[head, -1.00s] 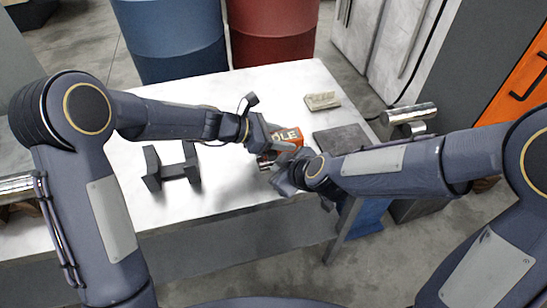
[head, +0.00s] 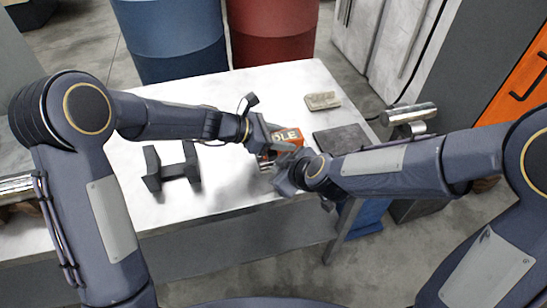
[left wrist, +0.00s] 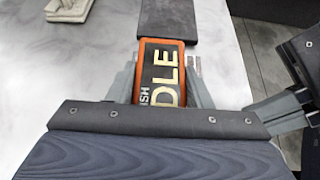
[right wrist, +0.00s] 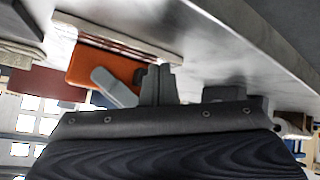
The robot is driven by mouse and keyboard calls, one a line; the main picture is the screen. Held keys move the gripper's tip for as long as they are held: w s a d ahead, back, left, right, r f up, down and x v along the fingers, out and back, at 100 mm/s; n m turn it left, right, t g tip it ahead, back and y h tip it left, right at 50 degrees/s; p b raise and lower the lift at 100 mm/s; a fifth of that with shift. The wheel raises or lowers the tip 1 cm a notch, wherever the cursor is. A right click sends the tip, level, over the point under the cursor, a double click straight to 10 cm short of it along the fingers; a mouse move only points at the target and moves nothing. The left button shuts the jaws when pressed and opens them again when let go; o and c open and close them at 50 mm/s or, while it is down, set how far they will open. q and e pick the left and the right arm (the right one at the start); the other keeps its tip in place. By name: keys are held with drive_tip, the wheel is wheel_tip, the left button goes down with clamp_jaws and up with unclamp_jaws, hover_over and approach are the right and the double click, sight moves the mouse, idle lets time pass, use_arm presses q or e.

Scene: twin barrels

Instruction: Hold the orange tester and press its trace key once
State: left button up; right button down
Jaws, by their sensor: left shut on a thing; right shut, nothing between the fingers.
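The orange tester (head: 289,137) has a dark face with large pale letters. My left gripper (head: 270,147) is shut on it above the table's front right part. In the left wrist view the tester (left wrist: 163,72) sits between the two fingers, its letters facing that camera. My right gripper (head: 280,180) is shut and empty, just in front of and below the tester. In the right wrist view its closed fingertips (right wrist: 160,82) are close to the tester's orange body (right wrist: 98,66); I cannot tell whether they touch. The trace key cannot be made out.
The pale table (head: 225,185) carries a black dumbbell-shaped stand (head: 172,172) at left, a dark flat plate (head: 341,140) and a beige block (head: 322,101) at right. A blue barrel (head: 172,40) and a red barrel (head: 271,35) stand behind. The table's back left is clear.

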drive_tip(key=shift+w, duration=0.1)
idle(0.3)
drive_tip(key=shift+w+a, duration=0.15)
drive_tip(key=shift+w, duration=0.15)
drive_tip(key=shift+w+a, duration=0.15)
drive_tip(key=shift+w, duration=0.4)
idle(0.8)
drive_tip(key=shift+s+d, duration=0.3)
drive_tip(key=shift+s, duration=0.65)
drive_tip(key=shift+s, duration=0.1)
drive_tip(key=shift+s+d, duration=0.25)
drive_tip(key=shift+s, duration=0.5)
drive_tip(key=shift+s+d, duration=0.3)
drive_tip(key=shift+s, duration=0.5)
drive_tip(key=shift+s+d, duration=0.25)
drive_tip(key=shift+s, duration=0.5)
